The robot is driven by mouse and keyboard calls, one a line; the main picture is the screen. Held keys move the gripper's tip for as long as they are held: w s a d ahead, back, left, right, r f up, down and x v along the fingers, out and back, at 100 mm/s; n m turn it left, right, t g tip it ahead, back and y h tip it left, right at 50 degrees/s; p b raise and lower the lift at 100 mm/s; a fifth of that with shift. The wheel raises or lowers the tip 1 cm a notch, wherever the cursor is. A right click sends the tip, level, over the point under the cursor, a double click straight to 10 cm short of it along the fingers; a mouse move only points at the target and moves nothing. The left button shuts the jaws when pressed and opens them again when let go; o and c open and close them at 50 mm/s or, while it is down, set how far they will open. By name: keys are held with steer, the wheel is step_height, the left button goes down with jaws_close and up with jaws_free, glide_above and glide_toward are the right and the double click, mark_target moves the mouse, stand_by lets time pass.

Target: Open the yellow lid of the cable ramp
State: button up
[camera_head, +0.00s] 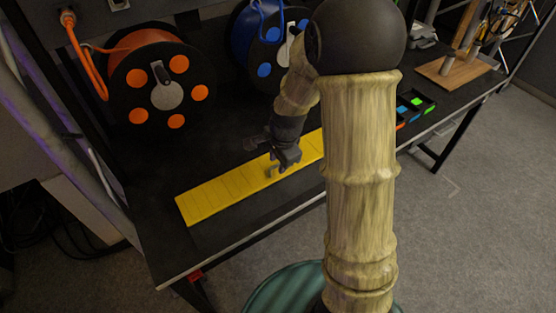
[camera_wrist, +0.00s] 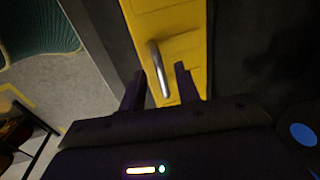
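The yellow lid (camera_head: 225,189) of the cable ramp lies flat along the black table. Its right part is hidden behind my arm. A metal handle (camera_wrist: 159,69) stands on the lid in the wrist view. My gripper (camera_head: 281,168) is over the lid near its middle. In the wrist view my gripper (camera_wrist: 159,85) has its two dark fingers spread apart, with the handle between them or just beyond them. I cannot tell whether a finger touches the handle. The fingers hold nothing.
An orange cable reel (camera_head: 158,84) stands at the back left and a blue cable reel (camera_head: 268,40) behind my gripper. A small tray with coloured pieces (camera_head: 414,106) lies to the right. Bare table (camera_head: 150,205) shows left of the ramp.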

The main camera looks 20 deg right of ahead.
jaws_close()
steer(key=shift+r, duration=0.15)
